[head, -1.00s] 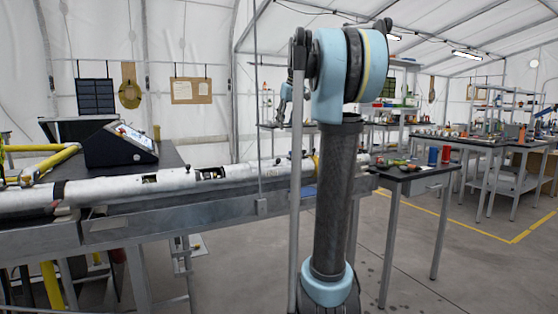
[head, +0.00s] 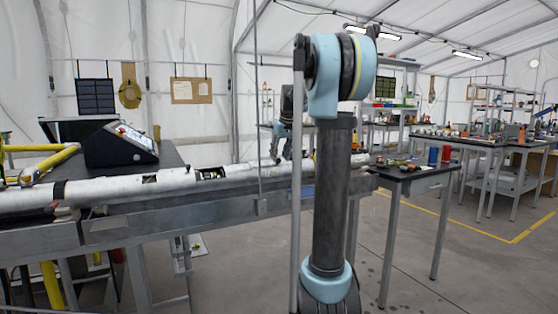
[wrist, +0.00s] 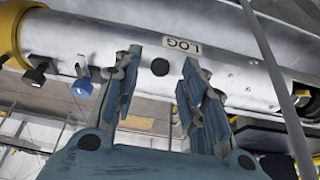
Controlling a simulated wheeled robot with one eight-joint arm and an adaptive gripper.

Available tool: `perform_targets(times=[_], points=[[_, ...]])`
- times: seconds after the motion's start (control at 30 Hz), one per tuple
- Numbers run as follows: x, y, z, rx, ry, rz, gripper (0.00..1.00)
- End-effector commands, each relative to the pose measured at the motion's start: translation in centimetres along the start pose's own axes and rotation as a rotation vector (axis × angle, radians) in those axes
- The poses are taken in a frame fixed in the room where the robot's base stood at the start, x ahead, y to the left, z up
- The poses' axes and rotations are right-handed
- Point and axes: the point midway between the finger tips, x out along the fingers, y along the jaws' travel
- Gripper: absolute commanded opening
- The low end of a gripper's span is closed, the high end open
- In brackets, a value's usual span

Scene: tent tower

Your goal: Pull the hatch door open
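A long white tube (head: 110,188) lies across the bench. In the wrist view the tube (wrist: 100,40) crosses the top, with a label reading LOG (wrist: 181,45) and a dark round spot (wrist: 160,67) on its side. I cannot make out a separate hatch door or its edges. My gripper (wrist: 163,65) is open and empty, its two fingers over the tube on either side of the dark spot; contact cannot be told. In the head view my gripper (head: 278,155) is small and partly hidden behind my arm, close above the tube.
The tube has dark cutouts (head: 212,173) left of my gripper. A yellow collar (wrist: 12,32) and blue block (wrist: 82,88) are near it in the wrist view. A console (head: 120,146) stands at left. A thin pole (wrist: 270,70) crosses the wrist view's right. Open floor lies right.

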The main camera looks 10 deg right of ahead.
Motion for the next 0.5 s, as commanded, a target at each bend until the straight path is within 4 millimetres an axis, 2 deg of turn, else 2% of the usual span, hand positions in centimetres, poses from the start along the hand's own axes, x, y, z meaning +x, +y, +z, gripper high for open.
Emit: perform_targets(times=[0.2, 0.5], points=[[1.6, 0.0, 0.0, 0.000, 0.000, 0.000, 0.39], [1.8, 0.0, 0.0, 0.000, 0.000, 0.000, 0.39]])
